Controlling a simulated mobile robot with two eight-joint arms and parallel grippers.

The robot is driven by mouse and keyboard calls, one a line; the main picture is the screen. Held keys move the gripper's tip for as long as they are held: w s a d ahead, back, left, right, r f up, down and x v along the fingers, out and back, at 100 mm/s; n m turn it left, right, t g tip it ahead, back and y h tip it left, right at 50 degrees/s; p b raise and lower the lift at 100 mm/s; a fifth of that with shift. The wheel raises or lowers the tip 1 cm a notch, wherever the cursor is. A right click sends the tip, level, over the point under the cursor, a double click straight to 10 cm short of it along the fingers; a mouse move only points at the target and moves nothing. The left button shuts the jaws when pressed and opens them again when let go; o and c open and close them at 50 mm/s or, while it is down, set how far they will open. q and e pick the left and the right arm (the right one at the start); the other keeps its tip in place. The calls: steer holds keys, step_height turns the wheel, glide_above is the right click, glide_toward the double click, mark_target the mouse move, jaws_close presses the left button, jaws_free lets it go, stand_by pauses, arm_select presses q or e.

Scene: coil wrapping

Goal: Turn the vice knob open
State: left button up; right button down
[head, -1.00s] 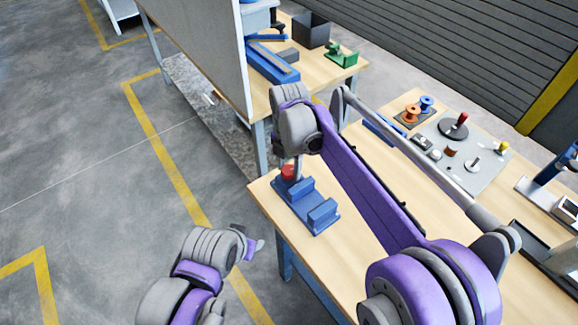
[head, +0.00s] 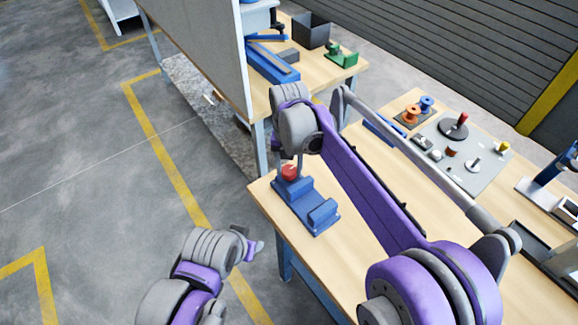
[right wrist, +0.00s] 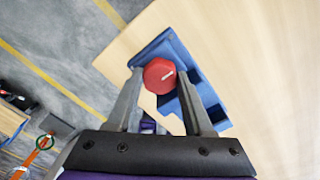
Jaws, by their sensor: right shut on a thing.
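The blue vice (head: 308,209) stands on the near left corner of the wooden table, with two raised blue blocks and a gap between them. Its red knob (head: 289,173) is at the far left end. In the right wrist view the knob (right wrist: 159,76), with a white mark on its face, sits between the two grey fingers of my right gripper (right wrist: 158,82). That gripper is shut on the knob. In the head view my right arm comes down over it and partly hides the fingers. My left gripper (head: 255,248) hangs over the floor, left of the table, its jaws unclear.
A grey mat (head: 490,165) with small parts, orange (head: 411,113) and blue (head: 426,103) spools lie farther along the table. A black bin (head: 312,30) and a green fixture (head: 342,55) stand on the table behind.

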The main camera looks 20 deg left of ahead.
mark_target(290, 170)
steer(key=shift+c, duration=1.4)
jaws_free()
step_height(290, 170, up, 11)
steer(key=shift+p, duration=0.35)
steer(key=shift+f, duration=0.1)
steer(key=s+d+f+m+t, duration=0.1)
steer(key=s+d+m, duration=0.2)
steer(key=d+m, duration=0.65)
steer(key=s+d+f+m+t, duration=0.15)
steer(key=s+d+m, duration=0.25)
steer(key=d+m, duration=0.55)
steer(key=s+d+f+m+t, duration=0.1)
steer(key=s+d+f+m, duration=0.2)
steer(key=m, duration=0.3)
steer(key=s+d+f+m+t, duration=0.1)
steer(key=s+d+f+m, duration=0.3)
steer(key=s+d+m, duration=0.1)
steer(key=s+d+f+m+t, duration=0.1)
steer(key=s+d+f+m, duration=0.3)
steer(key=m, duration=0.3)
steer(key=shift+s+d+f+m, duration=0.15)
steer(key=shift+s+m, duration=0.15)
steer(key=shift+s, duration=0.5)
